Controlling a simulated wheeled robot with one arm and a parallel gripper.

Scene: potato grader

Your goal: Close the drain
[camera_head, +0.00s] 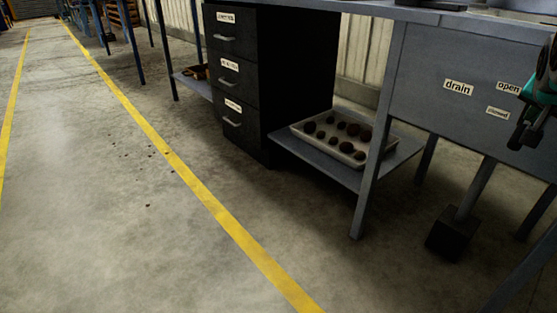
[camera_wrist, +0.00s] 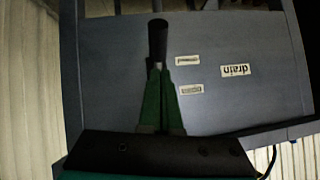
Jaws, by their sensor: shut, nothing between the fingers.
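The grey drain panel (camera_head: 420,80) carries a "drain" label (camera_head: 458,88), an "open" label (camera_head: 508,88) and a "closed" label (camera_head: 497,112) below it. It fills the wrist view upside down. There a lever with a black grip (camera_wrist: 157,40) extends past the fingertips of my gripper (camera_wrist: 159,75), on the "closed" label's side (camera_wrist: 187,60). The green fingers are together with nothing between them. They overlap the lever's lower part in the picture and hide its pivot; I cannot tell whether they touch. In the head view my gripper (camera_head: 540,95) is at the right edge.
A black drawer cabinet (camera_head: 290,85) stands under the bench left of the panel. A tray (camera_head: 315,142) of dark potatoes rests on a low shelf (camera_head: 345,178). Bench legs (camera_head: 372,170) stand near the panel. The floor (camera_head: 100,230) with yellow lines is open at left.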

